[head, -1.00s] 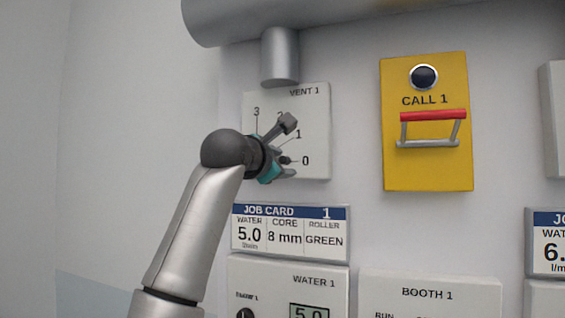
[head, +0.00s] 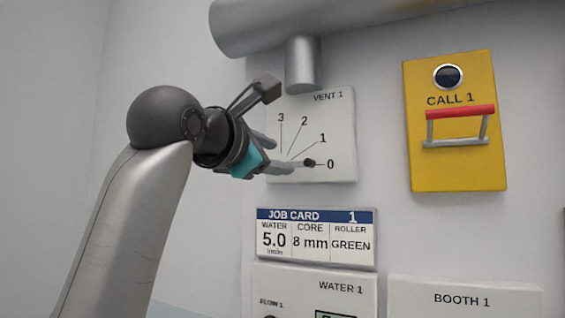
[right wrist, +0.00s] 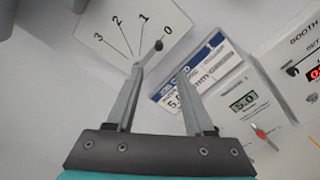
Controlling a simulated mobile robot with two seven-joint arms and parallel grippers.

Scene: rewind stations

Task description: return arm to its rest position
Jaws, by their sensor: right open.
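My right gripper (head: 279,155) is open and empty in front of the VENT 1 panel (head: 338,112), a white plate with a dial marked 0 to 3. In the right wrist view the two fingers of the right gripper (right wrist: 160,72) stand apart with nothing between them. The dark-knobbed vent lever (head: 309,162) points at 0. In the right wrist view the lever knob (right wrist: 158,45) shows just beyond the left fingertip; I cannot tell how large the gap is. The left gripper is not in view.
A grey pipe (head: 303,65) hangs above the panel. The job card (head: 316,240), WATER 1 panel (head: 325,275) and BOOTH 1 panel (head: 465,290) are below. The yellow CALL 1 box (head: 455,165) with a red-topped handle is to the right. Bare wall lies left.

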